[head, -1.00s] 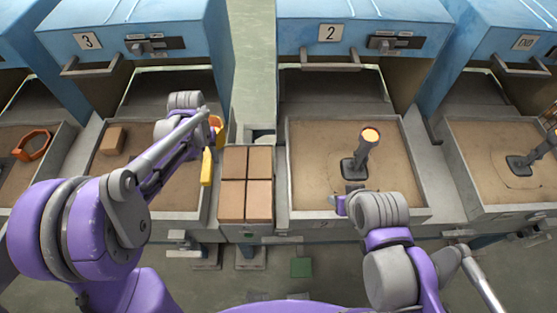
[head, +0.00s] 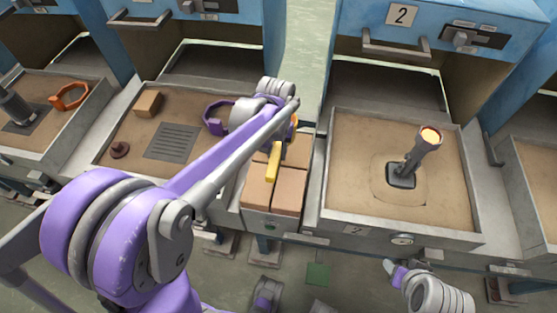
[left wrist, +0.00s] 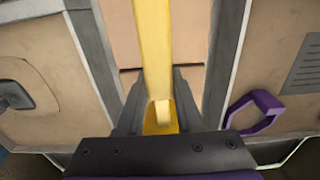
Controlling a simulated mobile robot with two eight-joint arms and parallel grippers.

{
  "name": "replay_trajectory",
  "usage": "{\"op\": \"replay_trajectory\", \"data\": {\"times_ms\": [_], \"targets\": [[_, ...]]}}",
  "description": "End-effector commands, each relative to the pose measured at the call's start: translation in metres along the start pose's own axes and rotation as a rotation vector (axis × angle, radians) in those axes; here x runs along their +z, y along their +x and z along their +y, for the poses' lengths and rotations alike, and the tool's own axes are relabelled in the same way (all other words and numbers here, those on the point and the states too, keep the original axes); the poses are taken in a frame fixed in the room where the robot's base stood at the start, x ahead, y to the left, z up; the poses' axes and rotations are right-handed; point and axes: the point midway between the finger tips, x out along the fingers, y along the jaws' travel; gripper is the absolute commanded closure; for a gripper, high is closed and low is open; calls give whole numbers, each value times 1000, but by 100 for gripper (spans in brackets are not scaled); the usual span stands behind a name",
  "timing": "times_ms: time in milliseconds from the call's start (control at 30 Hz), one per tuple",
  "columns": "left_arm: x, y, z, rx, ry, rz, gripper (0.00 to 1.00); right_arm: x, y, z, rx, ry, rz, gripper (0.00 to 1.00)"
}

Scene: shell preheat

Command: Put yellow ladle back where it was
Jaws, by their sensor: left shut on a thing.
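The yellow ladle (head: 273,165) is held by my left gripper (left wrist: 158,105) above the block of tan bricks (head: 258,190) between two sand trays. In the left wrist view, the ladle's long yellow handle (left wrist: 153,45) runs between the two dark fingers and away over the bricks. A yellow-orange rounded part (left wrist: 160,120) shows close to the gripper's base. In the head view my left wrist hides most of the grip. My right gripper (head: 390,267) is low in front of the right tray; its fingers are too small to read.
The right tray (head: 400,232) holds a dark upright tube (head: 416,152) with a glowing top. The left tray (head: 115,175) holds a purple ring (head: 214,128), a tan block (head: 148,103), a grey grate (head: 171,142) and a brown knob (head: 120,149).

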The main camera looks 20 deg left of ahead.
Motion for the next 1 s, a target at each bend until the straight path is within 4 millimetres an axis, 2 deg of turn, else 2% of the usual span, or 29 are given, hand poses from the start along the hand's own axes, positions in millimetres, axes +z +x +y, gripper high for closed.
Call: {"op": "replay_trajectory", "data": {"times_ms": [400, 833, 867, 1000], "targets": [[0, 50, 0, 0, 1, 0, 100, 4, 5, 0, 0, 0, -2, 40], [1, 57, 0, 0, 2, 0, 100, 5, 8, 0, 0, 0, -3, 40], [1, 58, 0, 0, 2, -1, 63, 5, 8, 0, 0, 0, -3, 40], [1, 57, 0, 0, 2, 0, 38, 5, 7, 0, 0, 0, -3, 40]]}}
